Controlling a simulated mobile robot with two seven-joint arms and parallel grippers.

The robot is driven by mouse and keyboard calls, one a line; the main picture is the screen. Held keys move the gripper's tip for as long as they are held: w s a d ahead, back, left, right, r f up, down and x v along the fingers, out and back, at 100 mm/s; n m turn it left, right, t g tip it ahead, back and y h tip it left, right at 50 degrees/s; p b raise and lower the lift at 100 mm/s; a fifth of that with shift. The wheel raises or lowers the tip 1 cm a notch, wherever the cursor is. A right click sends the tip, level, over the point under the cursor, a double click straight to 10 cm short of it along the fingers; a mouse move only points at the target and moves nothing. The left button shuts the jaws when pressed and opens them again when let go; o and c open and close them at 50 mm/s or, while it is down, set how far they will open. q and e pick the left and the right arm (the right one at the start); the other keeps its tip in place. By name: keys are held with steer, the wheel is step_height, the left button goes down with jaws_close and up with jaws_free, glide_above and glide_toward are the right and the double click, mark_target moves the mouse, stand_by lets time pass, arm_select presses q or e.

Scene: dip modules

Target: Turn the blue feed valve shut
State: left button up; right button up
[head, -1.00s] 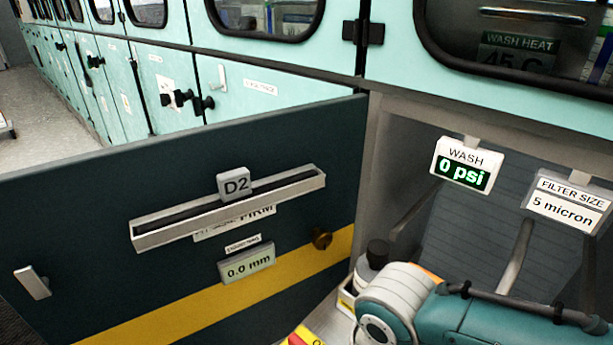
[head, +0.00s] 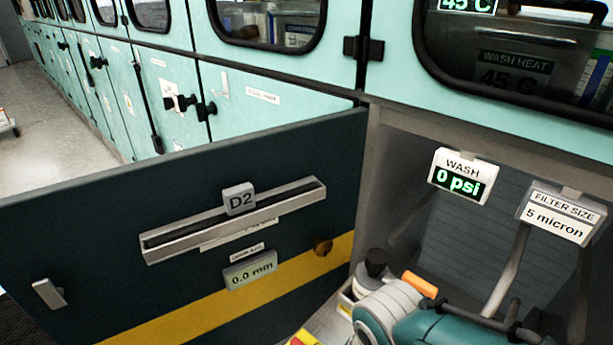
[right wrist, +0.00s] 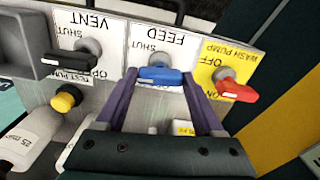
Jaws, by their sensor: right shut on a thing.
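In the right wrist view, where the labels appear upside down, the blue feed valve handle (right wrist: 160,76) sits under the FEED label (right wrist: 165,42) on a white plate. It lies crosswise in the picture, below its round grey hub. My right gripper (right wrist: 160,82) has its two purple fingers at the two ends of the handle and is shut on it. The SHUT mark shows near the hub; the lower lettering is mostly covered. In the head view my right arm is at the lower right; its gripper and the valve are hidden. My left gripper is not in view.
A black vent handle (right wrist: 69,60) and a red wash pump handle (right wrist: 237,90) flank the feed valve. A yellow knob (right wrist: 67,98) sits below the vent. The WASH display (head: 462,176) reads 0 psi. The dark D2 door (head: 100,220) stands open at the left.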

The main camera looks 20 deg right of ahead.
steer(key=shift+m, duration=0.6)
steer(key=o, duration=1.4)
steer(key=shift+r+p, duration=0.3)
steer(key=shift+p, duration=0.05)
step_height(320, 180, up, 9)
steer(key=p, duration=0.6)
steer(key=shift+r, duration=0.15)
